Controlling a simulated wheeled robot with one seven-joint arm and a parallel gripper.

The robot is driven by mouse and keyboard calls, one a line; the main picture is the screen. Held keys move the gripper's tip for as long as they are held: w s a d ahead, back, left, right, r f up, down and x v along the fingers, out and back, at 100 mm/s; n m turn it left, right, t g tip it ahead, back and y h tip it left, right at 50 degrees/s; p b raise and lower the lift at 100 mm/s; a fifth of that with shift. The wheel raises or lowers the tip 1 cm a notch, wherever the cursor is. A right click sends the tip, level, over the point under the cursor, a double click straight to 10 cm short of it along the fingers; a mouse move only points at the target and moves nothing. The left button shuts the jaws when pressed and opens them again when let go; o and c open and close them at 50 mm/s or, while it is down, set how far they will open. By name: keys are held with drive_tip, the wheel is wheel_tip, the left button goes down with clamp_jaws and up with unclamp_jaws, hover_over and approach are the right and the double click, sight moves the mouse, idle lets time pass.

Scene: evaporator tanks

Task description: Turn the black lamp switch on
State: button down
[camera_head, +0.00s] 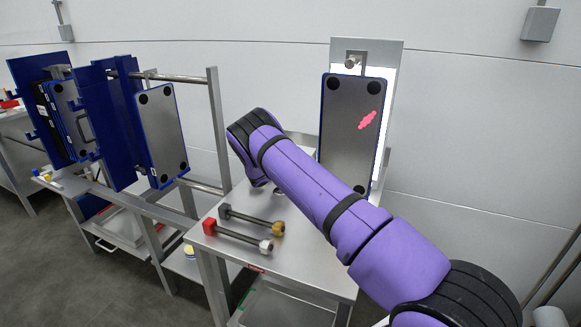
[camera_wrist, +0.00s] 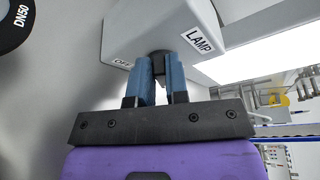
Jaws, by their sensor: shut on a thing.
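In the wrist view, a grey-white box with a LAMP label (camera_wrist: 203,38) fills the top middle. A second, smaller label at its lower left seems to read OFF (camera_wrist: 122,63). The black lamp switch (camera_wrist: 159,54) sits on the box's near face, mostly hidden by my fingers. My gripper (camera_wrist: 161,66) has two blue fingers closed around the switch from below. The switch's exact angle cannot be told. In the head view my purple arm hides the gripper, the switch and the box.
A grey plate with a pink mark (camera_head: 340,130) hangs before a bright white panel (camera_head: 380,150). A steel table (camera_head: 310,262) below bears a red-ended tool (camera_head: 238,236) and a dark tool with a brass end (camera_head: 252,219). Blue-framed plates (camera_head: 163,135) stand on a rack at left.

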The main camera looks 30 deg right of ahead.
idle(0.3)
drive_tip(key=c, duration=1.1)
unclamp_jaws()
drive_tip(key=v, duration=1.1)
